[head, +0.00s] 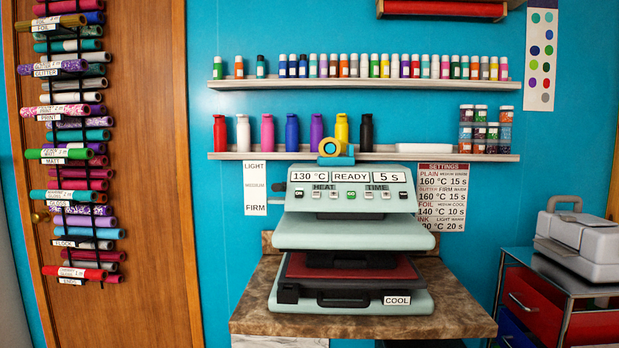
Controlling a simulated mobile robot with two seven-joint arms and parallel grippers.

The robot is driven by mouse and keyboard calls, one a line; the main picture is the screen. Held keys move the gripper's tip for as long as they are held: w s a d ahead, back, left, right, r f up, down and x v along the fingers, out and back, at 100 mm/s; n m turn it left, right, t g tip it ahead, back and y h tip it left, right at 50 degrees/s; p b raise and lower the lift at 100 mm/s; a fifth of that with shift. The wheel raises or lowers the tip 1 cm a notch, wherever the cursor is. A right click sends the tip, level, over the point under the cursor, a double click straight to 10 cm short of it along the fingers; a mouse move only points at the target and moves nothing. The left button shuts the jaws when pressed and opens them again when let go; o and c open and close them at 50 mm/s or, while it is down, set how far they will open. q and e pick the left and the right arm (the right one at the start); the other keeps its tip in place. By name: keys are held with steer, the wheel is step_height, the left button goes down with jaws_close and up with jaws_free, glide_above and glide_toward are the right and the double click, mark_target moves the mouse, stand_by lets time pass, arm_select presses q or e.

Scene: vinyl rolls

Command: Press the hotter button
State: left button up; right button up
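A pale green heat press (350,233) stands on a brown stone-topped counter (262,316). Its panel shows 130 °C (309,177), READY (351,177) and 5 s (391,177). Below these are the labels HEAT (323,187) and TIME (377,187), with a row of small buttons under them. Two buttons sit by HEAT, a left one (316,194) and a right one (334,194); their markings are too small to read, so I cannot tell which is hotter. Neither of my grippers is in view.
A settings chart (442,197) hangs right of the press. A COOL label (397,300) is on its lower front. Bottles fill a lower shelf (225,156) above it. Vinyl rolls hang on a rack (80,140) at left. A drawer cart (535,302) stands at right.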

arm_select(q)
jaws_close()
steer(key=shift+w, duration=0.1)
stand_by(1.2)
